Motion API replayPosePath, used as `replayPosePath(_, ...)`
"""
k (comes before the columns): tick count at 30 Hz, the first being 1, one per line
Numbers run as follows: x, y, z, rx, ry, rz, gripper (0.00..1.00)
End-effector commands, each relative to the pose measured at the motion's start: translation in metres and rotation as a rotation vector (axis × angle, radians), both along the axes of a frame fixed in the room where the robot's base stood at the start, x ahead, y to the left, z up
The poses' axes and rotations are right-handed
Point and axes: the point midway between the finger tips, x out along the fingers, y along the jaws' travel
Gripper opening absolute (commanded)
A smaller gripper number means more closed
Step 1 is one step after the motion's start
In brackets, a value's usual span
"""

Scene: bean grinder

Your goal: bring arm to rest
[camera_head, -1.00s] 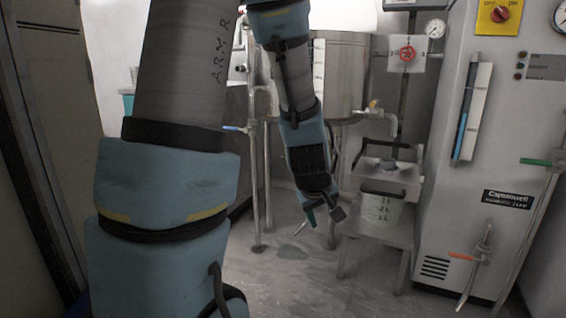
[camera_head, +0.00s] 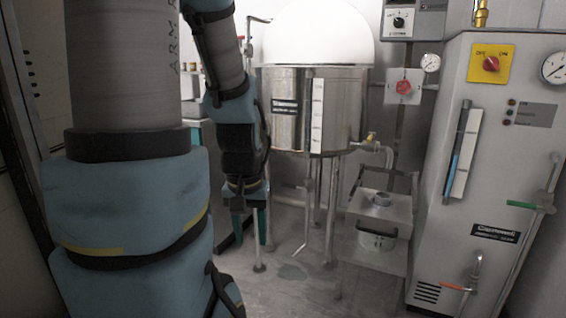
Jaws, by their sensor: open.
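My arm fills the left of the view, with a thick grey and blue section in front. My gripper (camera_head: 249,240) hangs at the end of the forearm, left of the steel tank, pointing down at the floor. Its two teal fingers stand apart with nothing visible between them. It touches nothing that I can see.
The steel tank (camera_head: 340,115) with a white dome stands on legs right of my gripper. A lidded container (camera_head: 376,240) sits on a low stand (camera_head: 350,250) beneath its tap (camera_head: 372,140). A grey cabinet (camera_head: 455,150) fills the right. Grey floor (camera_head: 300,295) is open in front.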

Motion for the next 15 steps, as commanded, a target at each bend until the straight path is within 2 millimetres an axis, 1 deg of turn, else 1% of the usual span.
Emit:
replayPosePath(1, 0.0, 0.0, 0.034, 0.0, 0.0, 0.0, 0.47)
replayPosePath(15, 0.0, 0.0, 0.177, 0.0, 0.0, 0.001, 0.47)
